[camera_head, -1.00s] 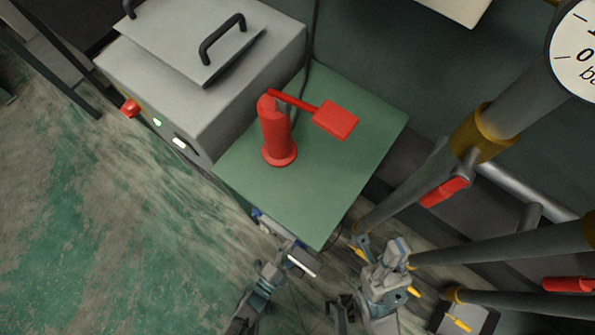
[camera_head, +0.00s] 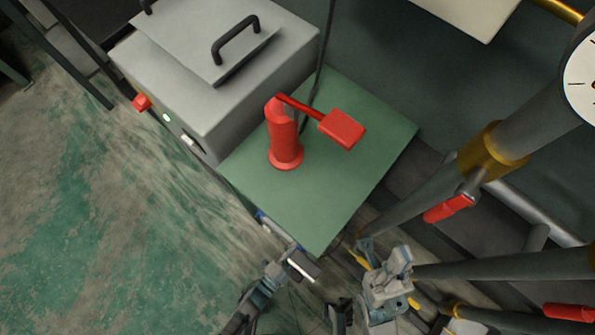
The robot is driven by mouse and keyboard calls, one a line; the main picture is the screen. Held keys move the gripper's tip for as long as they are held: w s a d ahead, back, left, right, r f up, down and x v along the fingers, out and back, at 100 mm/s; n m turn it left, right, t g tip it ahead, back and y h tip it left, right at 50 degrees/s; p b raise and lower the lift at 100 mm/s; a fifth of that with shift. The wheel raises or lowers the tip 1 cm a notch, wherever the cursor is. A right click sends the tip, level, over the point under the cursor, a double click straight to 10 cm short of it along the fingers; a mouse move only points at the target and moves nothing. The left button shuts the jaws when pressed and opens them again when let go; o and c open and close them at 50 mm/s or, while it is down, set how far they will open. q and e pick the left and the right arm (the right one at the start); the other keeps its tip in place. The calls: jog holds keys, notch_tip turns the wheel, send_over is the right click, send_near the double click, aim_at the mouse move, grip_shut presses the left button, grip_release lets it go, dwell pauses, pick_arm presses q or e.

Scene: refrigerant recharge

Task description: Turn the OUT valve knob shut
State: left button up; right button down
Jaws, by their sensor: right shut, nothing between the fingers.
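Two red valve handles show on grey pipes at the right: one handle (camera_head: 450,208) below a brass collar, and another handle (camera_head: 568,312) at the lower right edge. No OUT label is readable, so I cannot tell which is the OUT knob. My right gripper (camera_head: 384,262) is at the bottom centre, shut and empty, to the lower left of the upper red handle and apart from it. My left gripper (camera_head: 298,266) is at the bottom, below the green table's front corner; its jaws are too small to judge.
A red hand-pump-like device (camera_head: 285,140) with a lever stands on the green table (camera_head: 330,205). A grey box (camera_head: 235,105) with a black handle is at the upper left. A round gauge (camera_head: 582,80) shows at the right edge. Open floor (camera_head: 110,230) lies left.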

pick_arm(q)
jog(key=shift+s+a+f+n, duration=0.1)
jog(key=shift+f+n, duration=0.15)
jog(key=shift+n, duration=0.05)
jog(key=o, duration=1)
jog(key=shift+c, duration=0.2)
jog(key=shift+o, duration=0.6)
jog(key=shift+r, duration=0.1)
jog(key=shift+r, duration=0.1)
